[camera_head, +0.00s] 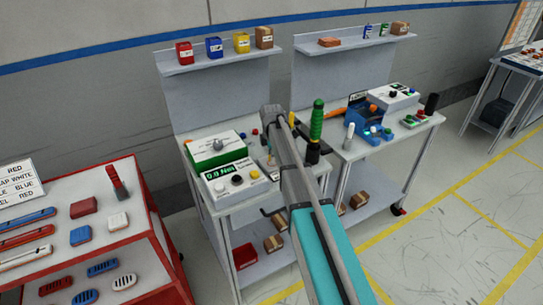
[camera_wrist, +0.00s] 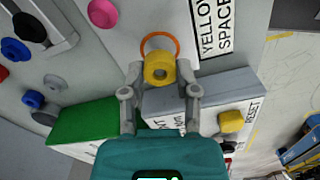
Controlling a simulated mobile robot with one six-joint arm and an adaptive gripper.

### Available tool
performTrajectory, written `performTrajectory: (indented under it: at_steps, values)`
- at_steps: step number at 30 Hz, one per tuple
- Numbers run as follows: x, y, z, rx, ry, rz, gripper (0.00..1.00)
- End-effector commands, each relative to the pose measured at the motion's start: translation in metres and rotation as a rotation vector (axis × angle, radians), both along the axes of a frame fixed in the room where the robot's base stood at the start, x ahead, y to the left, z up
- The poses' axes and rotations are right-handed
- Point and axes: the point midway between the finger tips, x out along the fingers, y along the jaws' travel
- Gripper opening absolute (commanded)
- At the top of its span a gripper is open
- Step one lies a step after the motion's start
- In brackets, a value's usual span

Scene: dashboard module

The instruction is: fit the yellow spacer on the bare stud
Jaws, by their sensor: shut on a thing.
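In the wrist view my gripper (camera_wrist: 160,88) is shut on the yellow spacer (camera_wrist: 159,69), a thick ring with a hole through it. The spacer sits between the two fingertips. Just beyond it an orange ring (camera_wrist: 160,38) lies on the pale grey work surface, next to a printed "YELLOW SPACE…" label (camera_wrist: 213,25). I cannot make out the bare stud; the spacer and fingers cover part of this area. I cannot tell whether the spacer touches the surface. In the head view my arm crosses the middle and the gripper is not clearly visible.
A green-topped box (camera_wrist: 85,122) and a grey box with a yellow button (camera_wrist: 231,121) stand close to the fingers. A pink disc (camera_wrist: 102,13), a grey knob (camera_wrist: 55,82) and blue pieces lie at left. A red bench (camera_head: 150,225) with parts stands at left in the head view.

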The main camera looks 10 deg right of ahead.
Motion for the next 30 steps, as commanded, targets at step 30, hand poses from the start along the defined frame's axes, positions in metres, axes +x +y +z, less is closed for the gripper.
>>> performTrajectory:
  at_steps: [30]
  values:
    - [0.000,0.000,-0.019,0.000,0.000,0.000,0.21]
